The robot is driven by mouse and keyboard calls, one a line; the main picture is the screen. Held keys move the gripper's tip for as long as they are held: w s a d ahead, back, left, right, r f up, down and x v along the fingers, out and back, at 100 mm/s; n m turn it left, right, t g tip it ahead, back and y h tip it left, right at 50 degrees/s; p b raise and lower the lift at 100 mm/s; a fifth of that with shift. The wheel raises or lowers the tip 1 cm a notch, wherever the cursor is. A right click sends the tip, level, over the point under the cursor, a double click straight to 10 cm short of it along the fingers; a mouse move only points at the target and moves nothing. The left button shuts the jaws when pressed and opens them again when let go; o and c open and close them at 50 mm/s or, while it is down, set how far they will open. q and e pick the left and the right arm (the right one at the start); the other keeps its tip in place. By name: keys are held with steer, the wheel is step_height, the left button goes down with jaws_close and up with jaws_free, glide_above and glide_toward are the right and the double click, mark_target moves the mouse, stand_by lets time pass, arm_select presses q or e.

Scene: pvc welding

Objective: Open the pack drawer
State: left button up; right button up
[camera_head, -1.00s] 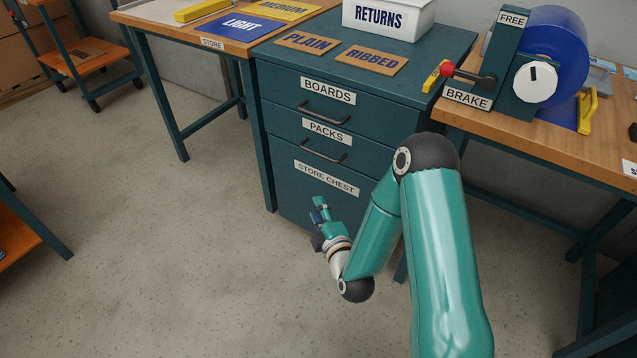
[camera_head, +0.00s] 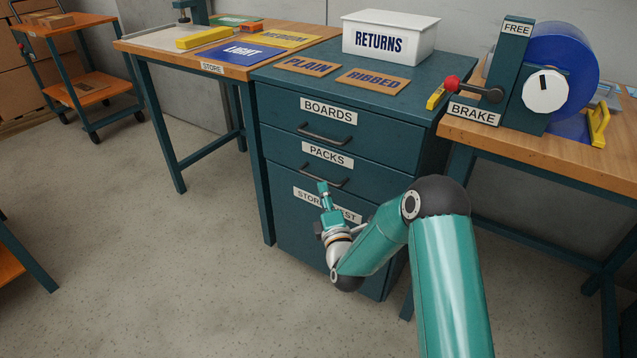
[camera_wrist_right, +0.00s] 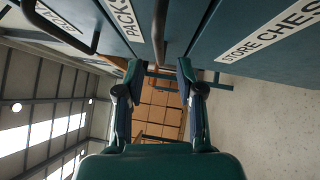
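The store chest (camera_head: 430,105) is dark teal, and its PACKS drawer (camera_head: 283,148) is the second one down. That drawer is shut, flush with the chest front. Its dark bar handle (camera_head: 322,181) sits below the PACKS label; the handle also shows in the right wrist view (camera_wrist_right: 161,32). Contact cannot be told. My left gripper is out of view.
The BOARDS drawer handle (camera_head: 324,135) is just above. A white RETURNS box (camera_head: 390,38) and two label boards stand on the chest. A store table (camera_head: 150,46) is at left, a brake bench (camera_head: 540,150) at right. The floor in front is clear.

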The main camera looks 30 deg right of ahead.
mark_target(320, 178)
steer(key=x, duration=0.6)
steer(key=shift+f+b, duration=0.1)
steer(key=shift+b, duration=0.3)
jaws_close()
